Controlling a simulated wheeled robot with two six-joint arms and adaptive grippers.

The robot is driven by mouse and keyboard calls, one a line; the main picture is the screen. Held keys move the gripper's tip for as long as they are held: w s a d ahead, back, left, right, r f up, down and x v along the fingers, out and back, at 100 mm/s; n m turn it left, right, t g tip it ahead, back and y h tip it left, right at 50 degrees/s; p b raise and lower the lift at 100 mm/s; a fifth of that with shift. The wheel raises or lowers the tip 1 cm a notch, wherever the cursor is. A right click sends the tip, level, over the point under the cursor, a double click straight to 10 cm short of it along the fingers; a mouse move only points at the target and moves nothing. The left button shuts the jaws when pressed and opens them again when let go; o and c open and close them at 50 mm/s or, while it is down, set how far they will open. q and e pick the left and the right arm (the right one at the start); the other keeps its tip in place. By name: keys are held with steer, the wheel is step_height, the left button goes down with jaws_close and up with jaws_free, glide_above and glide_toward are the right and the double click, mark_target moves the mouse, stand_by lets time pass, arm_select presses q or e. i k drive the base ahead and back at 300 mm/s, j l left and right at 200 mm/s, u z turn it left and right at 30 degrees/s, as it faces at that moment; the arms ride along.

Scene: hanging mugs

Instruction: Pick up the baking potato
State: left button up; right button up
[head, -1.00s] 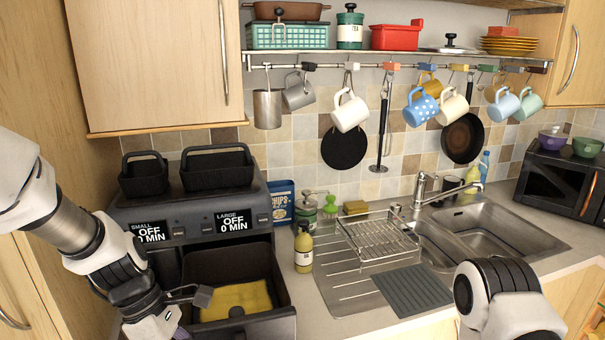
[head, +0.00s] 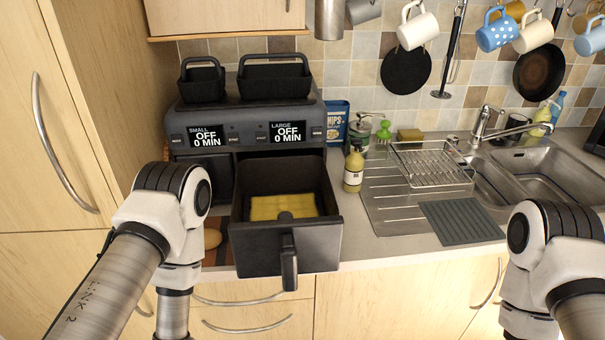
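A yellow bottle (head: 353,168) stands right of the drawer. Beyond it are a dish rack (head: 430,165), a grey mat (head: 461,220) and the sink (head: 545,170). Two black baskets (head: 275,78) sit on the cooker. Mugs (head: 417,26) hang above. A tall cabinet (head: 60,110) bounds the left.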

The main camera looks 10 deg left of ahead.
mark_target(213, 237)
steer(key=u, duration=1)
